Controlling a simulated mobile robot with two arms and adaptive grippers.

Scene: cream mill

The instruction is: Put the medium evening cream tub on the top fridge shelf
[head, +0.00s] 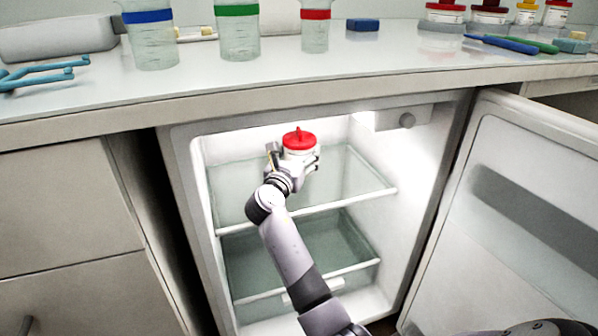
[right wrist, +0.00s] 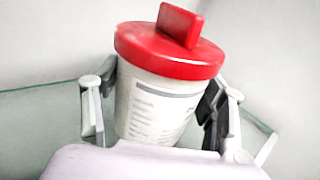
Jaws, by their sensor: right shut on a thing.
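A white tub with a red lid (head: 299,141) is inside the open fridge, at the top glass shelf (head: 350,180). My right gripper (head: 298,160) is shut on it, one finger on each side. In the right wrist view the tub (right wrist: 155,105) sits between the fingers and shows a printed label too small to read. The tub looks a little tilted there. I cannot tell whether its base touches the shelf; the gripper hides it. My left gripper is not in view.
The fridge door (head: 530,200) stands open on the right. A lower glass shelf (head: 300,250) is empty. On the counter (head: 270,80) above stand beakers with blue (head: 150,16), green (head: 237,10) and red (head: 316,14) bands. The top shelf around the tub is clear.

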